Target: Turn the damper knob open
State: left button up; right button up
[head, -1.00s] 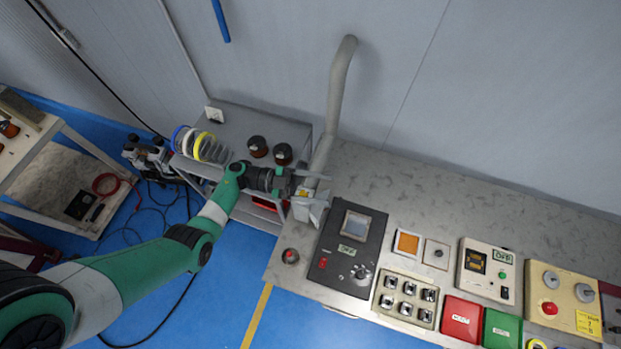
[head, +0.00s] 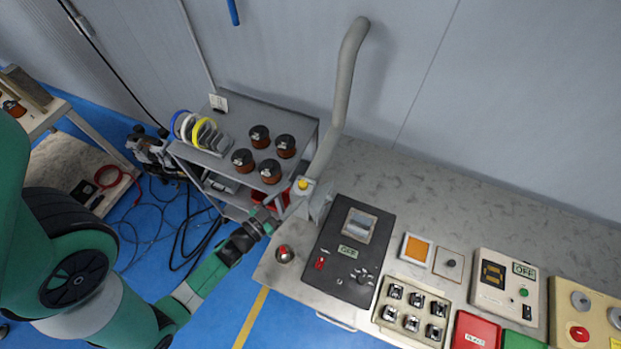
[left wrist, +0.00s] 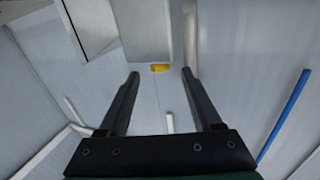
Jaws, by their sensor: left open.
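The damper knob (head: 303,184) is a small yellow piece on the grey box at the foot of the grey duct pipe (head: 345,85), at the left end of the bench. It also shows as a yellow block in the left wrist view (left wrist: 160,68), beyond the fingertips and between their lines. My left gripper (head: 280,200) is just to the lower left of the knob in the head view, its fingers pointing up toward the duct box. In the left wrist view, the left gripper (left wrist: 161,75) is open with nothing between its fingers. My right gripper is not in view.
A black control panel (head: 345,250) and a red button (head: 284,253) lie near the gripper on the grey bench. A grey cart (head: 225,160) with brown-black coils and coloured spools stands behind the gripper. The wall is close behind the duct.

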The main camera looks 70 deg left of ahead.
aim_at(306, 181)
pick_arm(q)
jog(key=b+x, duration=0.1)
jog(key=x, duration=0.7)
jog(key=shift+w, duration=0.1)
grip_shut()
